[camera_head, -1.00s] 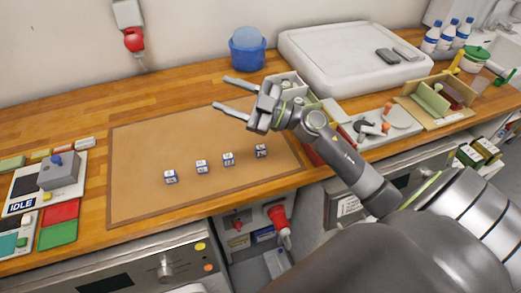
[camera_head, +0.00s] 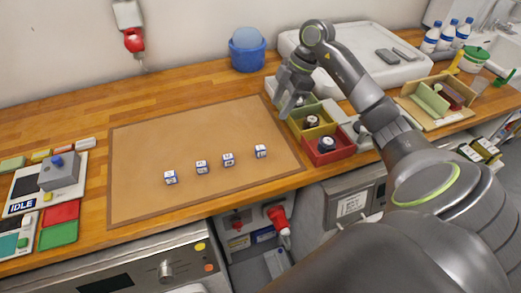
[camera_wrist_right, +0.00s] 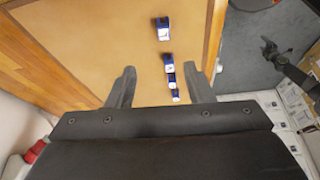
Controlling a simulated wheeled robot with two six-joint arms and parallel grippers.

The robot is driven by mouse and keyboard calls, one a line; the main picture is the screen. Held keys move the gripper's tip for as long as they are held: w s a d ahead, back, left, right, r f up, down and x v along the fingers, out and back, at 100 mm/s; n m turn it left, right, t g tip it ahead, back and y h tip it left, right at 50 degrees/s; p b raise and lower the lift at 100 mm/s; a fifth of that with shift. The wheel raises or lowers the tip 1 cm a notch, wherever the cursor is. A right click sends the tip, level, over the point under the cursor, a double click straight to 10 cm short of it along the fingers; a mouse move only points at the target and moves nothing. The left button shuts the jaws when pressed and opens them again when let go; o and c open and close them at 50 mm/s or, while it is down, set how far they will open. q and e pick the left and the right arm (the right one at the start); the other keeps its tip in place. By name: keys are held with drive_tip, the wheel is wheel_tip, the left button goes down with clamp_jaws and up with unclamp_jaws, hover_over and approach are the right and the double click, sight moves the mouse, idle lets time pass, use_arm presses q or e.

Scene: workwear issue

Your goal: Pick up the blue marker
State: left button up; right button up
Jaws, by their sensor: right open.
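I cannot make out a blue marker for certain in either view. Several small blue-and-white cubes (camera_head: 228,159) stand in a spaced row on the brown mat (camera_head: 150,140). My right gripper (camera_head: 281,112) is open and points down beside the mat's right edge, close to the grey compartment of a tray. In the right wrist view its two fingers (camera_wrist_right: 169,86) are apart, and the cubes (camera_wrist_right: 164,29) show beyond and between them. A dark jointed arm (camera_wrist_right: 288,68) at the right of that view looks like my left one; its jaws are too small to read.
The yellow compartment (camera_head: 297,132) and red compartment (camera_head: 316,157) hold dark round items. A blue tub (camera_head: 247,58) and a large white tray (camera_head: 302,43) stand behind. A panel marked IDLE (camera_head: 24,186) lies left. The mat's back half is clear.

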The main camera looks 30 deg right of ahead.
drive_tip(key=p, duration=0.3)
approach(261, 147)
drive_tip(key=x, duration=0.5)
drive_tip(key=shift+w+a+r, duration=0.1)
drive_tip(key=shift+w+r, duration=0.05)
drive_tip(key=shift+w, duration=0.15)
drive_tip(key=x, duration=0.1)
drive_tip(key=p+x, duration=0.2)
drive_tip(key=x, duration=0.1)
drive_tip(key=shift+s, duration=0.35)
drive_tip(key=shift+w+a+f, duration=0.1)
drive_tip(key=shift+a+f, duration=0.1)
drive_tip(key=shift+f, duration=0.5)
clamp_jaws()
wheel_tip(261, 147, up, 10)
drive_tip(key=shift+r+b, duration=0.1)
drive_tip(key=shift+b, duration=1.05)
